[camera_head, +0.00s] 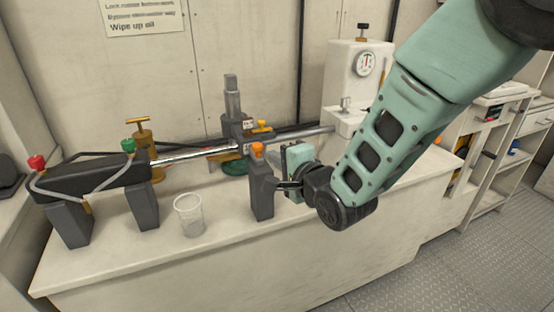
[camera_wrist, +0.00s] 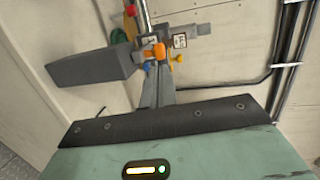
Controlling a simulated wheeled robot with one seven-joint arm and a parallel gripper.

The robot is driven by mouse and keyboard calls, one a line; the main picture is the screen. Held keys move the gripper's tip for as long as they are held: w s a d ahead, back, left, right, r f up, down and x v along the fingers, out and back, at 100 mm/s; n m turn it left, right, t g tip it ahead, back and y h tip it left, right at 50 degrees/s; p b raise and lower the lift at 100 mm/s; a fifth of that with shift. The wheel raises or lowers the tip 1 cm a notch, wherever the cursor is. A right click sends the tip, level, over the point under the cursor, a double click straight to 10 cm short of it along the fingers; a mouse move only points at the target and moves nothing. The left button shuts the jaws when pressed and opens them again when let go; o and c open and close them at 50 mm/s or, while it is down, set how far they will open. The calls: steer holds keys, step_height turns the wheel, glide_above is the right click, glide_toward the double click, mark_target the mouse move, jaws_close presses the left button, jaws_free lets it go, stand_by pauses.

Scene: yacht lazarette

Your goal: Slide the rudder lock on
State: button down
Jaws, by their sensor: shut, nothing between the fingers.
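A steel rod (camera_head: 192,155) runs from a black cylinder (camera_head: 92,176) at left to a dark clamp-like block (camera_head: 237,127) with an upright grey post. A yellow knob (camera_head: 262,125) is on the block's right side; it also shows in the wrist view (camera_wrist: 178,58). In front stands a dark grey post (camera_head: 261,188) with an orange top (camera_head: 257,148); the orange top shows in the wrist view (camera_wrist: 153,51). I cannot tell which part is the rudder lock. My gripper (camera_head: 279,184) is shut and empty, close by the grey post's right side; contact is unclear. Its fingers (camera_wrist: 157,88) point toward the orange part.
A clear cup (camera_head: 189,215) stands on the white bench, left of the grey post. A brass fitting (camera_head: 143,140) stands behind the cylinder. A white box with a gauge (camera_head: 363,64) is at the back right. The bench front (camera_head: 200,270) is clear.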

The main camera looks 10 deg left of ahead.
steer(key=b+v, duration=0.1)
steer(key=v, duration=0.7)
steer(key=shift+s+d, duration=0.25)
steer(key=shift+s, duration=0.1)
steer(key=s+d+r+n+g+h+p, duration=0.2)
steer(key=s+d+n+g+h+p, duration=0.2)
steer(key=s, duration=0.7)
steer(key=s+d+r+n+g+h+p, duration=0.3)
steer(key=s+d+n+g, duration=0.5)
steer(key=s+d+n, duration=0.4)
steer(key=n+h+p, duration=0.1)
steer(key=h, duration=0.1)
steer(key=shift+s+n+g+h, duration=0.3)
steer(key=shift+n, duration=0.1)
